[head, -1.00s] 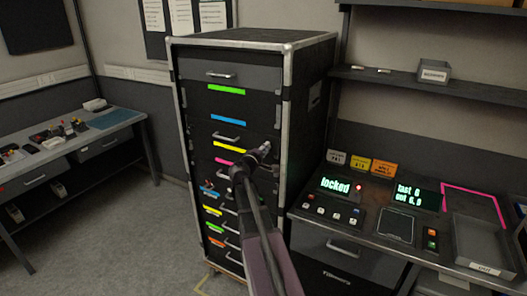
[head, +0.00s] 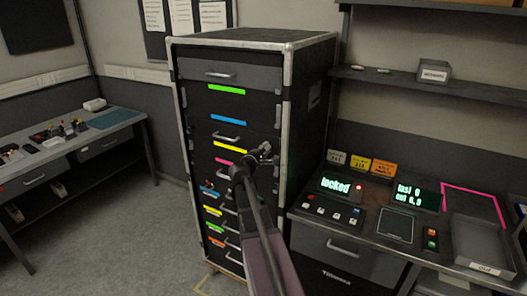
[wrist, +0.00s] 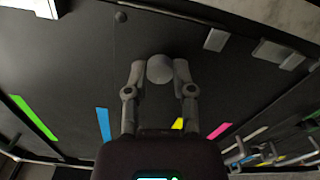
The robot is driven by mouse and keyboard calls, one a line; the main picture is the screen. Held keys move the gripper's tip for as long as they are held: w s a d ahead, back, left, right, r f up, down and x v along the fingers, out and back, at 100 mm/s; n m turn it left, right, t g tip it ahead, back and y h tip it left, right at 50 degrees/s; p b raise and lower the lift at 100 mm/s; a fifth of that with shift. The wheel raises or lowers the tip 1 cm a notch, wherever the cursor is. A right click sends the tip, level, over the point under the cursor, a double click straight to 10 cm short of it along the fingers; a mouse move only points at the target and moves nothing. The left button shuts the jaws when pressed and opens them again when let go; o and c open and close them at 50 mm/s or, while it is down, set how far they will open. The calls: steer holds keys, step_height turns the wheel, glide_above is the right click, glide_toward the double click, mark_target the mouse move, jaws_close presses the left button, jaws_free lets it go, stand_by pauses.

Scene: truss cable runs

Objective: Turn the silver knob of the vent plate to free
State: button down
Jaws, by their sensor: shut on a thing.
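The silver knob (wrist: 160,69) is a round grey disc in the wrist view, on a dark flat plate (wrist: 70,62). My gripper (wrist: 160,77) has one finger on each side of the knob and is shut on it. In the head view my gripper (head: 264,152) reaches the front of the black rack, near its right side. There the knob is hidden behind my gripper and arm. I cannot read any marking for the knob's position.
The black rack (head: 233,51) carries coloured strips and drawer handles. To its right is a bench with a display reading "locked" (head: 336,186), small buttons, and a grey tray (head: 484,242). A side table (head: 125,116) stands at the left. Open floor lies between.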

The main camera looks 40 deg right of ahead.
steer(key=shift+c, duration=2.3)
jaws_free()
steer(key=shift+d+f, duration=0.1)
steer(key=shift+d, duration=0.05)
steer(key=shift+s+a, duration=0.1)
steer(key=shift+a, duration=0.35)
steer(key=v, duration=1.1)
steer(key=shift+s+a+f, duration=0.1)
steer(key=shift+s+a, duration=0.05)
